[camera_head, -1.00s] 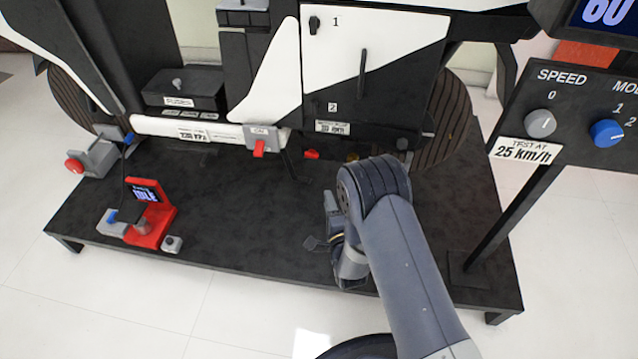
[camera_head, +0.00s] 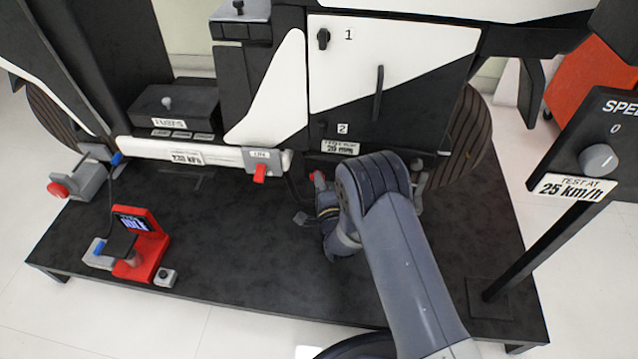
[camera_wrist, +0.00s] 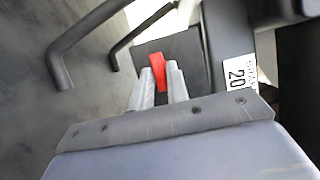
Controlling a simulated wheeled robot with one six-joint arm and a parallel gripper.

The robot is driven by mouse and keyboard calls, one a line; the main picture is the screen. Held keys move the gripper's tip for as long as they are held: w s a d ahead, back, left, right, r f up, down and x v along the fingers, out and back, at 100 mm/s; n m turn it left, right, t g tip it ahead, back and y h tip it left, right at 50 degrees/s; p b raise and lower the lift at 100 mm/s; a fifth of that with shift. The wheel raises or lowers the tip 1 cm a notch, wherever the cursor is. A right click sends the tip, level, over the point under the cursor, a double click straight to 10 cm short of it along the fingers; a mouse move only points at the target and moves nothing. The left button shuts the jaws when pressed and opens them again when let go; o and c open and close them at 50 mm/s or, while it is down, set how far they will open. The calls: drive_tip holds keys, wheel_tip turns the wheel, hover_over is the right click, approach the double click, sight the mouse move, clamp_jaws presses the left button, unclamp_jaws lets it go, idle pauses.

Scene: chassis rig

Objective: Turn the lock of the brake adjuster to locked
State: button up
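A small red lever (camera_head: 318,180) stands low under the "20 mm" label (camera_head: 339,147) in the head view, partly hidden by my arm. The wrist view shows a red lever (camera_wrist: 159,72) in front of a dark block, close to a label reading "20" (camera_wrist: 234,75). My gripper (camera_wrist: 160,76) is open, with one pale finger on each side of the red lever. I cannot tell whether either finger touches it. In the head view my gripper's fingertips are hidden behind my arm. No lock marking is readable.
Another red lever (camera_head: 260,172) hangs from a grey box at the white bar's end. A red stand with a small screen (camera_head: 140,240) is at left on the black platform (camera_head: 240,260). A speed panel on a post (camera_head: 530,245) stands at right. Dark bars (camera_wrist: 85,45) are left of my fingers.

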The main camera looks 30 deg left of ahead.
clamp_jaws()
drive_tip(key=shift+n, duration=0.3)
drive_tip(key=shift+s+a+r+n+g+h+p, duration=0.15)
drive_tip(key=shift+n+h+p, duration=0.9)
drive_tip(key=shift+n, duration=1.1)
drive_tip(key=shift+w+a+r+n+g+h+p, duration=0.15)
drive_tip(key=shift+n+h+p, duration=0.4)
drive_tip(key=shift+n+h, duration=1.2)
drive_tip(key=shift+s+a+r+n+g+h+p, duration=0.2)
drive_tip(key=shift+n+h+p, duration=0.65)
drive_tip(key=shift+n, duration=1.65)
drive_tip(key=shift+w, duration=0.1)
drive_tip(key=shift+o, duration=2.3)
unclamp_jaws()
